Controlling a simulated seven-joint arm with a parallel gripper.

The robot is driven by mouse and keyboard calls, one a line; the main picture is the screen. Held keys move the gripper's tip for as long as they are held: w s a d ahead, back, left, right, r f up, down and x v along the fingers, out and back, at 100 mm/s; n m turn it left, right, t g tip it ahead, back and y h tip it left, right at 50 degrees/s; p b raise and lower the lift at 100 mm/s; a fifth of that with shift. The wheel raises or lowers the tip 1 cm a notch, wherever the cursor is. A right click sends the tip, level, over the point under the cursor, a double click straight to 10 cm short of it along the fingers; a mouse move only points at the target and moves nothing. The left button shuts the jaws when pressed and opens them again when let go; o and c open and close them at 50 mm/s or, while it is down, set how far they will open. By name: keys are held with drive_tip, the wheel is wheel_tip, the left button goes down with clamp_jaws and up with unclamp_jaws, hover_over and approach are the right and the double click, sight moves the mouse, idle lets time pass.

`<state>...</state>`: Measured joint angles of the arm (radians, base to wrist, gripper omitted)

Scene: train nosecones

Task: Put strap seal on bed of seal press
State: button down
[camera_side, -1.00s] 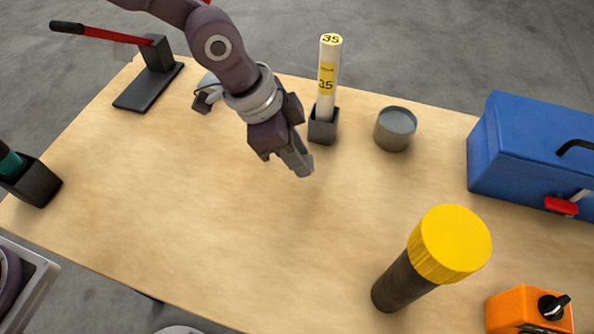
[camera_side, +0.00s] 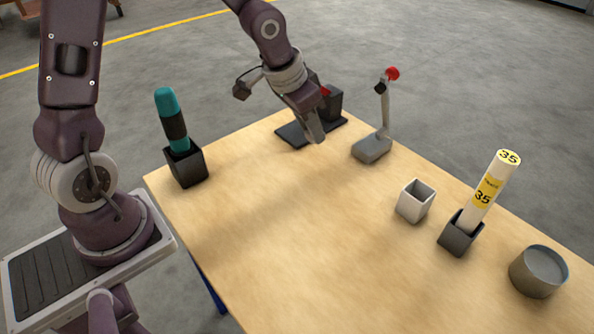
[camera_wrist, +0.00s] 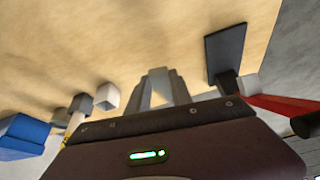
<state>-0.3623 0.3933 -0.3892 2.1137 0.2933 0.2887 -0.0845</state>
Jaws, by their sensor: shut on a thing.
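The seal press has a flat dark bed (camera_side: 293,134) at the back edge of the table, with a dark block (camera_side: 335,103) and a bit of red behind my wrist. In the wrist view the bed (camera_wrist: 225,50) lies right of my fingers, and the red lever (camera_wrist: 285,107) points right. My gripper (camera_side: 317,138) appears in front of the press bed in the side view; its height above the table is unclear. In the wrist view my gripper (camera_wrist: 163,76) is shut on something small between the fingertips. The strap seal cannot be made out clearly there.
A grey stand (camera_side: 372,149) with a red-knobbed upright is close right of my gripper. Further right are a white open box (camera_side: 414,204), a tube in a dark holder (camera_side: 459,238) and a grey round tin (camera_side: 537,273). A teal-topped tool (camera_side: 172,115) stands left. The table middle is clear.

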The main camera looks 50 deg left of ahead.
drive_tip(key=s+a+f+n, duration=0.1)
drive_tip(key=s+a+f, duration=0.3)
drive_tip(key=s, duration=0.1)
drive_tip(key=shift+n+y, duration=0.3)
drive_tip(key=shift+n, duration=0.1)
drive_tip(key=shift+f, duration=0.1)
drive_tip(key=m+g+h, duration=0.1)
drive_tip(key=m+h, duration=0.2)
drive_tip(key=m, duration=0.6)
hover_over(414, 291)
drive_tip(key=s+a, duration=0.1)
wheel_tip(414, 291, down, 8)
drive_tip(key=shift+f, duration=0.35)
